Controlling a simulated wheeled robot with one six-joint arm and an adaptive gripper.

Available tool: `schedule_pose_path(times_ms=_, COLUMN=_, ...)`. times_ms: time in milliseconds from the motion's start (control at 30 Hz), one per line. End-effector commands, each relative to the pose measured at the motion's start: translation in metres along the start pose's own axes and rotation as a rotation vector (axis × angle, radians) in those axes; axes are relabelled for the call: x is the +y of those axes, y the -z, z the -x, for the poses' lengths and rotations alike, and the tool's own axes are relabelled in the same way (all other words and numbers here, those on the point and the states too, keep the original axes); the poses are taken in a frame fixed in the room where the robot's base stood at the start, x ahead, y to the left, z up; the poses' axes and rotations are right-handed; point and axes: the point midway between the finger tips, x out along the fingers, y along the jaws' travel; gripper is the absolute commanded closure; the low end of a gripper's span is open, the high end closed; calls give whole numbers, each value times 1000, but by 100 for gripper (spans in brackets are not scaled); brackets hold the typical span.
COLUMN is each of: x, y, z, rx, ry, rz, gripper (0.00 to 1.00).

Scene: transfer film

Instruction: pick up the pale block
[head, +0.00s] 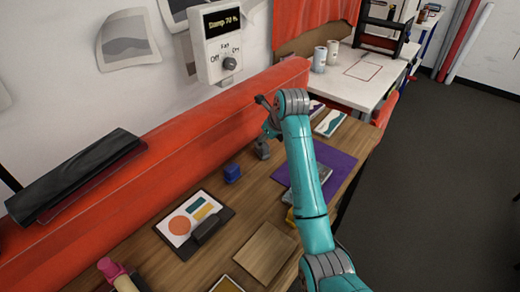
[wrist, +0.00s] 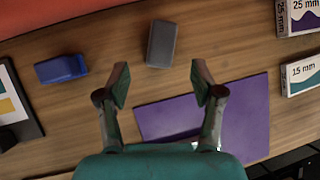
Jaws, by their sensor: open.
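My gripper (head: 265,120) is over the table near the red bolster. In the wrist view my gripper (wrist: 161,82) is open, with nothing between its fingers. A grey block (wrist: 161,44) lies on the bare wood just beyond the fingertips, roughly centred between them and apart from them. It looks mid to dark grey here, so I cannot tell if it is the pale block. It also shows in the head view (head: 262,151), small, below my gripper. A blue block (head: 232,173) lies to its left, and in the wrist view too (wrist: 61,69).
A purple mat (wrist: 250,120) lies close below the fingers. Boxes marked in mm (wrist: 302,72) stand at right. A clipboard (head: 183,240) and a flat tan wooden square (head: 265,252) lie nearer. A red bolster (head: 190,150) runs along the wall side. Bare wood surrounds the grey block.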

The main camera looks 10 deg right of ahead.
Motion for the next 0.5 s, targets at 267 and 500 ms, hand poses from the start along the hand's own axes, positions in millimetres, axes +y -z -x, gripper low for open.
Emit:
schedule_pose_path(times_ms=267, x=-8, y=-16, z=19, rx=133, ry=-18, rz=-218, gripper=33)
schedule_pose_path(times_ms=500, x=-7, y=-11, z=-10, rx=143, ry=-19, rz=-231, gripper=33)
